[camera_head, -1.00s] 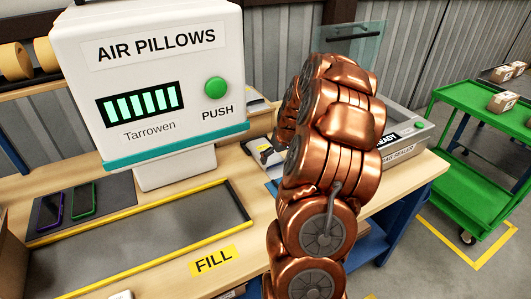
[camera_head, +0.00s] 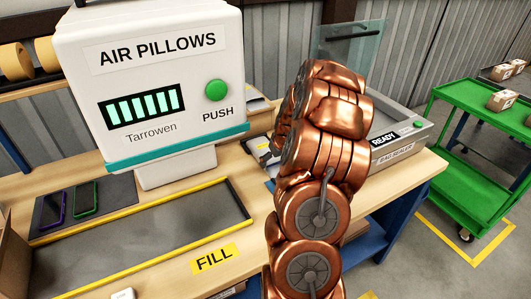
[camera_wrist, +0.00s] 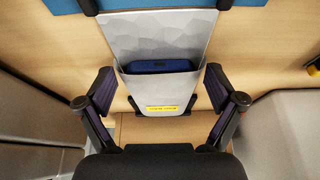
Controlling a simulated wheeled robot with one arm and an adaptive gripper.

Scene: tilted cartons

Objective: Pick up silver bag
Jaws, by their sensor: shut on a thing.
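The silver bag (camera_wrist: 159,92) is in the middle of the wrist view, its top part reaching up toward a blue surface. A dark blue item (camera_wrist: 158,66) shows in its open pocket, and a yellow label (camera_wrist: 161,109) is near its lower edge. My gripper (camera_wrist: 160,87) is shut on the bag, one finger at its left side and one at its right. In the head view my copper arm hides the gripper, and I cannot make out the bag there.
The air pillow machine (camera_head: 170,90) stands left of my arm, above a yellow-edged fill tray (camera_head: 125,245). Two phones (camera_head: 85,198) lie on a dark mat at left. The bag sealer (camera_head: 395,150) is right of my arm. A green cart (camera_head: 480,180) stands farther right.

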